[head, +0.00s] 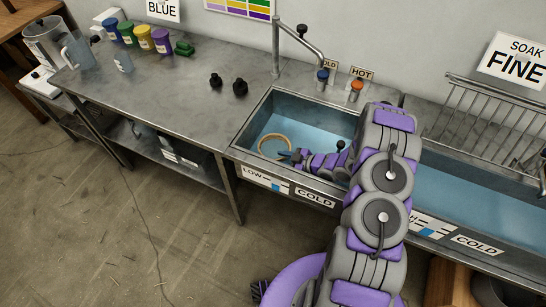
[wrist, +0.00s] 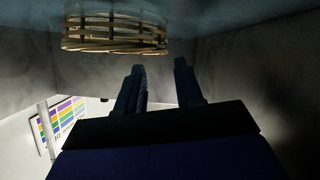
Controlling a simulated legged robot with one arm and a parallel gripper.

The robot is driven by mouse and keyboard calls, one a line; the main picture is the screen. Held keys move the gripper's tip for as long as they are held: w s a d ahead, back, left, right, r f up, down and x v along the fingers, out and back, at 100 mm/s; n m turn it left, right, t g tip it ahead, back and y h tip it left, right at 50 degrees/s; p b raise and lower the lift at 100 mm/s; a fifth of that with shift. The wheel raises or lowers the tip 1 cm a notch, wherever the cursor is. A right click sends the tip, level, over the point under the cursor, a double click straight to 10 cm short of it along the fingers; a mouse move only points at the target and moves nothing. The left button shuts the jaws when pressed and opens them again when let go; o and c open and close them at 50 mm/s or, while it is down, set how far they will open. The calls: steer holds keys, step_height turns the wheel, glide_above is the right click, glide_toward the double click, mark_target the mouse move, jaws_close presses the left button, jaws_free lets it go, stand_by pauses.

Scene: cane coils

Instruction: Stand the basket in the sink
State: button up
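The round wicker basket (head: 274,135) is inside the left sink (head: 318,112), towards its left end. Its light rim faces up in the head view. In the wrist view the woven side of the basket (wrist: 115,35) shows at the top, with the picture upside down, and it appears to rest on the sink floor. My gripper (head: 284,156) is low in the sink, just right of the basket. In the wrist view the two dark fingers of my gripper (wrist: 160,68) are apart with nothing between them. The basket is outside the fingers.
The sink's front wall and rim lie close to my arm. A tap (head: 300,45) stands behind the sink, with cold (head: 322,78) and hot (head: 356,90) knobs. A second trough (head: 470,195) and wire rack (head: 490,120) are at right. Colored tubs (head: 143,37) stand on the left counter.

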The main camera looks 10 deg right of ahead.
steer(key=w+d+r+m+h, duration=0.2)
steer(key=w+d+r+h, duration=0.1)
steer(key=d+r+h, duration=0.55)
steer(key=s+d+r+m+g+h, duration=0.2)
steer(key=s+d+r+m, duration=0.15)
steer(key=r, duration=0.45)
steer(key=s+d+r+m+g+h, duration=0.1)
steer(key=s+d+r+m+h, duration=0.1)
steer(key=s+r, duration=0.35)
steer(key=s+a+r+m+g, duration=0.2)
steer(key=s+a+r, duration=0.2)
steer(key=s, duration=0.7)
steer(key=s+a+r+m+g+y, duration=0.1)
steer(key=s+a+r, duration=0.4)
steer(key=s, duration=0.6)
steer(key=s+a+r+m+g+y, duration=0.1)
steer(key=s+a+r+g, duration=0.3)
steer(key=s, duration=0.8)
steer(key=a+m, duration=0.1)
steer(key=a, duration=0.1)
steer(key=shift+a+r+m, duration=0.3)
steer(key=shift+a+m, duration=0.05)
